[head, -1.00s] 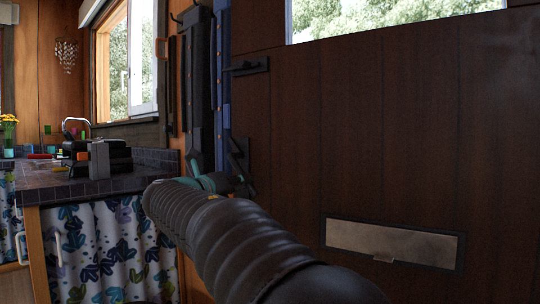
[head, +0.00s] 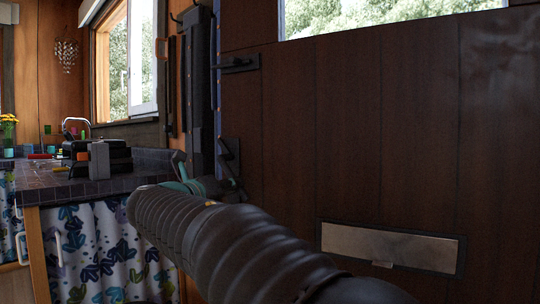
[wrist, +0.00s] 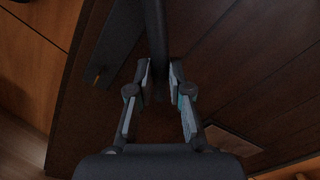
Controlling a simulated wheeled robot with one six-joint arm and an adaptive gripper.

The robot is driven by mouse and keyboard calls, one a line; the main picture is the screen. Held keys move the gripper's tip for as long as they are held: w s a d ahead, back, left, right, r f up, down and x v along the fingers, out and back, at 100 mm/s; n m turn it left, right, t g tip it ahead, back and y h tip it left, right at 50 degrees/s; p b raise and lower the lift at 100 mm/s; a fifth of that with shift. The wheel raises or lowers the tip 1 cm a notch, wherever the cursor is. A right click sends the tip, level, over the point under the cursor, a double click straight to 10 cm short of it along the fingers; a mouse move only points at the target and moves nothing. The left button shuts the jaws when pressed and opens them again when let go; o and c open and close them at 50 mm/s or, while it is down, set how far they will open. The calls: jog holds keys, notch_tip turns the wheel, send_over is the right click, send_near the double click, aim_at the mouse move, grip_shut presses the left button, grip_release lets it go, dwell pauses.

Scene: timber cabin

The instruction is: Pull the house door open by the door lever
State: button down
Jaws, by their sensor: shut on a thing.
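The house door (head: 380,130) is dark brown planked wood with a window at its top and fills the right of the head view. Its dark door lever (head: 228,148) sits on a plate near the door's left edge. My gripper (head: 212,186) is at the lever, partly hidden behind my own arm in the head view. In the wrist view, the lever (wrist: 156,35) is a dark bar running down between the two fingers of my gripper (wrist: 160,82), which is shut on it. The lever plate (wrist: 120,45) shows beside it.
A tiled counter (head: 60,190) with a patterned curtain (head: 95,245) stands at the left, close to my arm. A dark latch (head: 239,64) and a metal letter plate (head: 390,246) are on the door. An open window (head: 125,60) is behind the counter.

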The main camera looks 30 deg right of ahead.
jog(key=shift+a, duration=0.15)
jog(key=shift+n+t+y, duration=0.3)
jog(key=shift+t, duration=0.1)
jog(key=shift+v, duration=2.1)
jog(key=shift+s+p, duration=0.3)
jog(key=shift+n+t+y, duration=0.4)
jog(key=shift+t, duration=0.1)
jog(key=shift+p+v, duration=0.35)
jog(key=shift+v, duration=1.65)
jog(key=shift+s+f, duration=0.1)
jog(key=shift+s, duration=0.05)
jog(key=shift+n+t+y, duration=0.3)
jog(key=shift+t, duration=0.1)
jog(key=shift+p+v, duration=0.45)
jog(key=shift+v, duration=1.65)
jog(key=shift+s, duration=0.15)
jog(key=shift+n+t+y, duration=0.3)
jog(key=shift+n+y, duration=0.1)
jog(key=shift+s+d+p+v, duration=0.1)
jog(key=shift+p+v, duration=0.2)
jog(key=shift+v, duration=0.7)
jog(key=shift+s+d+p+v, duration=0.15)
jog(key=shift+p+v, duration=0.1)
jog(key=shift+v, duration=0.8)
